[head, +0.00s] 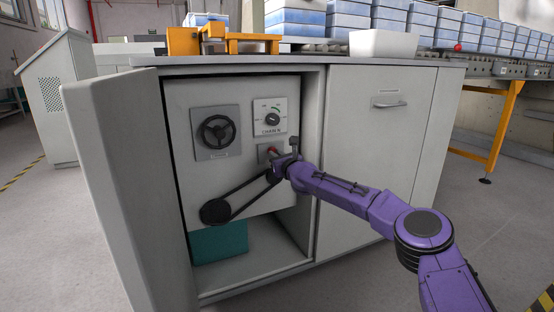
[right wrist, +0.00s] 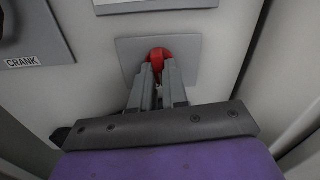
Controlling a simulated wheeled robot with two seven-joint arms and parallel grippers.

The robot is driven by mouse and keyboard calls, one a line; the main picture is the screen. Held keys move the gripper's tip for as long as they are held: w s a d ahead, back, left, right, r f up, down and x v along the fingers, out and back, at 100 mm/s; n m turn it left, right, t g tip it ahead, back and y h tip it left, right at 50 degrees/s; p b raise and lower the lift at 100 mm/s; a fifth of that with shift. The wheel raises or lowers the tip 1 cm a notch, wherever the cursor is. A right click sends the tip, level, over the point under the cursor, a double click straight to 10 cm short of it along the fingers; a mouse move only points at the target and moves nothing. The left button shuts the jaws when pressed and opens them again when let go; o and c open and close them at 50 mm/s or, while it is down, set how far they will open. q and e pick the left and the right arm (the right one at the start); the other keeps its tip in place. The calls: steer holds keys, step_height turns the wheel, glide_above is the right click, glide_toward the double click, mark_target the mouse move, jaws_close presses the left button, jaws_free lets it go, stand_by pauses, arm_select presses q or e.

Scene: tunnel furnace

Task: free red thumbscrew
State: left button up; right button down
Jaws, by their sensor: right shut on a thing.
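The red thumbscrew (right wrist: 160,55) sits on a grey plate (right wrist: 190,47) on the panel inside the open cabinet. My right gripper (right wrist: 159,72) is shut on it, with one finger on each side; its red head shows above and between the fingertips. In the head view the thumbscrew (head: 271,150) is a small red spot, mostly covered by my right gripper (head: 279,160). Whether its shaft is still in the plate cannot be seen. My left gripper is in neither view.
Above the plate is a dial (head: 271,117). A black handwheel (head: 216,131) labelled as the crank is left of it. A black belt (head: 240,198) runs below. The cabinet's open door (head: 120,185) stands at the left, and a teal box (head: 219,243) lies at the bottom.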

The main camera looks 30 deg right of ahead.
stand_by(0.4)
steer(key=c, duration=1.1)
jaws_free()
steer(key=shift+c, duration=0.2)
